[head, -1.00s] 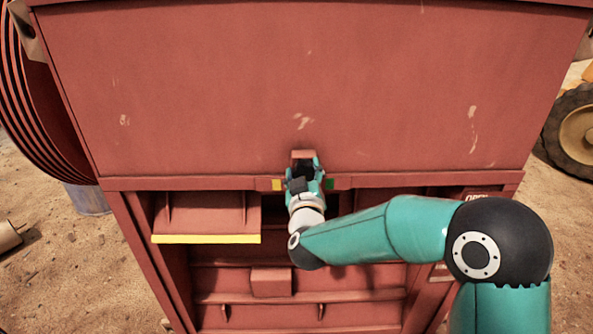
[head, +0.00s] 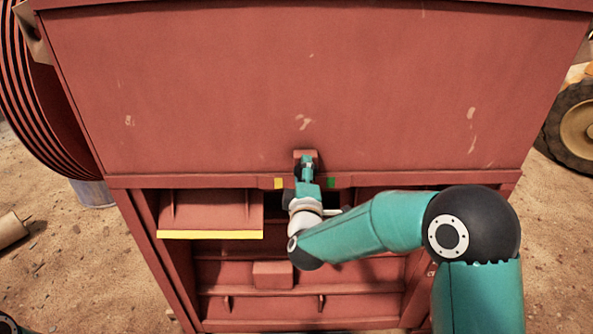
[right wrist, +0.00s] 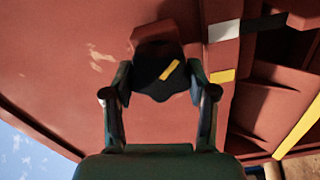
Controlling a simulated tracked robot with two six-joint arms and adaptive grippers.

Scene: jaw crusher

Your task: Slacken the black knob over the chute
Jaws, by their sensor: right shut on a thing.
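The black knob (right wrist: 150,84) shows in the right wrist view, with a yellow mark on its face. It sits in front of a small red block (right wrist: 155,34) on the red panel. My right gripper (right wrist: 162,84) is shut on the knob, one finger on each side of it. In the head view my right gripper (head: 307,166) is at the block at the panel's lower edge, and its teal body hides most of the knob. My left gripper is not in view.
A yellow patch (head: 279,183) and a green patch (head: 331,182) flank the gripper on the crossbar. Below it is an open bay with a yellow-edged red flap (head: 210,234) at left and a red ledge block (head: 272,275). A large ribbed wheel (head: 40,110) stands left.

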